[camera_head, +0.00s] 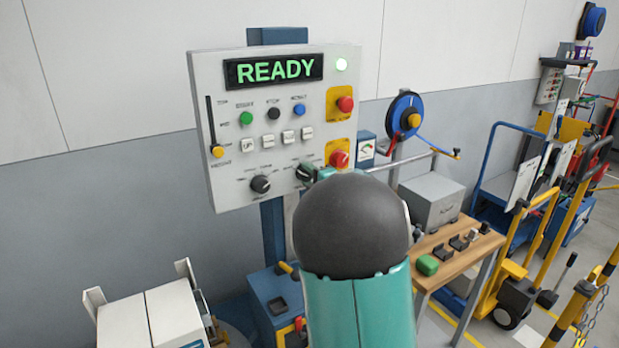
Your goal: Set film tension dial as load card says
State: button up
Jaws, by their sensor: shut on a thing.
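A light grey control panel (232,110) stands upright on a blue post, its display (273,70) reading "READY" in green. Two dark dials sit low on it: a left dial (260,184) and a right dial (302,172). The lettering around them is too small to read, so I cannot tell which is film tension. My gripper (310,173) is at the right dial and appears shut on it. My dark round joint and teal arm link hide most of the gripper and part of that dial's scale. I cannot make out a readable load card.
Right are a blue reel (405,117), a grey box (431,201) and a wooden bench (459,257). White cartons (150,320) stand lower left.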

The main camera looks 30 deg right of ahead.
jog(key=m, duration=0.4)
jog(key=shift+d, duration=0.1)
jog(key=shift+m, duration=1.8)
jog(key=o, duration=1)
